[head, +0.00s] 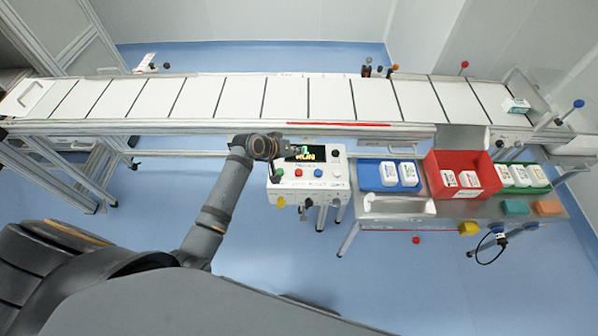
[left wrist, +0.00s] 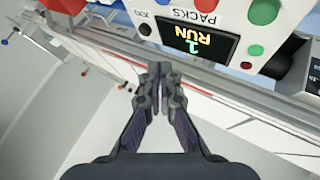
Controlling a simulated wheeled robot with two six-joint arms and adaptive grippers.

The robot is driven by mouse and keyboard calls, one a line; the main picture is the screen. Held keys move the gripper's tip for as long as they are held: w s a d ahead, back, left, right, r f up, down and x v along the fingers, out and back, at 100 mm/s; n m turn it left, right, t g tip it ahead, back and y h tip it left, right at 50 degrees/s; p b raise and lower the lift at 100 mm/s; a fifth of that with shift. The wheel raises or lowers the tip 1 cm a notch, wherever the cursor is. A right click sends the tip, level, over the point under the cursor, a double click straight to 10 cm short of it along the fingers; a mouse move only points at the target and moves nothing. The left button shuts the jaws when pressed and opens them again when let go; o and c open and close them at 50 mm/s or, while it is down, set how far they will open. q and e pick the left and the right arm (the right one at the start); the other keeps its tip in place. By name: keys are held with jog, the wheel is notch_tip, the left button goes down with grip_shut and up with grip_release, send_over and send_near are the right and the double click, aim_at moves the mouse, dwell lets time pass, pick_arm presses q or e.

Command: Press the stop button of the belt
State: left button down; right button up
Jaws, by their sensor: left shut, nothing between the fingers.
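The control box (head: 309,185) of the belt stands in front of the belt (head: 240,98), with a lit display and several coloured buttons. A red button (head: 298,172) and a blue button (head: 318,173) show on its face. My left gripper (left wrist: 160,70) is shut and empty, near the panel's display side; I see no contact with a button. My right gripper is not in view.
Right of the box, a side table (head: 455,208) carries a blue tray (head: 368,177), a red bin (head: 434,180) and a green tray (head: 541,188) with white packs. Blue floor is clear in front.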

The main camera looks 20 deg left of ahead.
pick_arm(q)
jog(key=b, duration=0.7)
send_over(297, 173)
notch_tip(297, 173, down, 7)
jog(key=shift+r, duration=0.15)
jog(key=shift+f+b, duration=0.35)
jog(key=shift+f, duration=0.55)
jog(key=shift+f, duration=0.4)
jog(key=shift+f, duration=0.1)
